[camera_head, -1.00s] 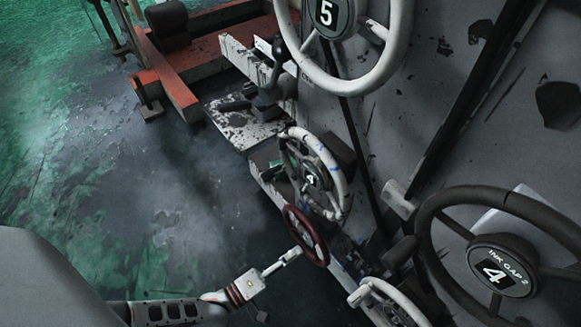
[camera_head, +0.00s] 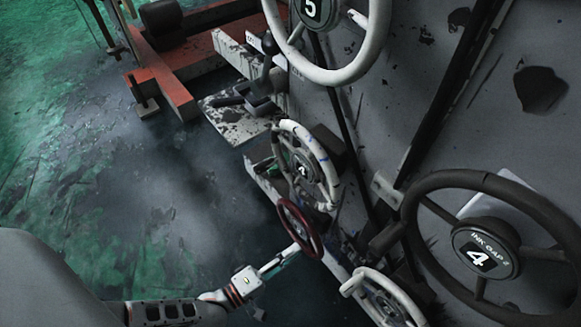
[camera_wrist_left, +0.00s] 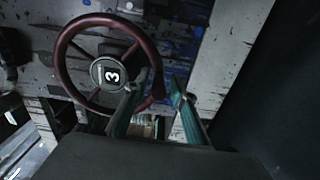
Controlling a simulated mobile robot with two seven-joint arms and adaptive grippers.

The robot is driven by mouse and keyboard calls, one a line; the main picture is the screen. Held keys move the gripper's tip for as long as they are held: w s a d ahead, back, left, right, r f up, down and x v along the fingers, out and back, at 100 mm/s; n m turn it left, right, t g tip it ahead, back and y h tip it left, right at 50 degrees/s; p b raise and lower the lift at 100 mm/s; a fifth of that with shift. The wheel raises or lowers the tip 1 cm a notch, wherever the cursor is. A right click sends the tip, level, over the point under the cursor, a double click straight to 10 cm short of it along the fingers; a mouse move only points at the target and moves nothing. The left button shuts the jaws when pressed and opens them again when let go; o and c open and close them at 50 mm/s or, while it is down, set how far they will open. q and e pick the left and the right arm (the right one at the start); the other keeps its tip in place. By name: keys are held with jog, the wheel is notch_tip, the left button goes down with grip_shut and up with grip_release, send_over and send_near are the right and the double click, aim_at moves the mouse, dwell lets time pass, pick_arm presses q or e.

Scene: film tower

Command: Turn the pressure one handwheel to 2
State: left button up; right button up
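A dark red handwheel (camera_head: 287,205) sits low on the machine's side in the head view. Its hub shows a sideways 3 in the left wrist view (camera_wrist_left: 110,73); I cannot read a name on it. My left gripper (camera_head: 296,248) is at the wheel's lower rim. In the left wrist view my left gripper (camera_wrist_left: 156,92) has its teal fingers apart, one overlapping the inside of the wheel and one outside the rim. A gap shows between the rim and the outer finger. My right gripper is not in view.
A white handwheel (camera_head: 327,160) reading 4 is just above the red one. Another white handwheel (camera_head: 372,278) is below right. A large white wheel (camera_head: 340,76) reading 5 and a black INK GAP 2 wheel (camera_head: 424,236) reading 4 are nearby. The floor (camera_head: 150,220) at left is open.

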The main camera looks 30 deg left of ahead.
aim_at(302, 230)
pick_arm(q)
jog(key=shift+w+a+r, duration=0.1)
jog(key=shift+r, duration=0.05)
jog(key=shift+r, duration=0.55)
jog(key=o, duration=1.5)
jog(key=r, duration=0.7)
jog(key=shift+w+r, duration=0.25)
jog(key=shift+r, duration=0.05)
jog(key=shift+c, duration=0.2)
jog(key=shift+s+a+r, duration=0.1)
jog(key=shift+a+r, duration=0.05)
jog(key=shift+r, duration=0.45)
jog(key=c, duration=0.9)
jog(key=shift+s+r, duration=0.1)
jog(key=c, duration=0.6)
jog(key=shift+o, duration=0.2)
jog(key=shift+s, duration=0.1)
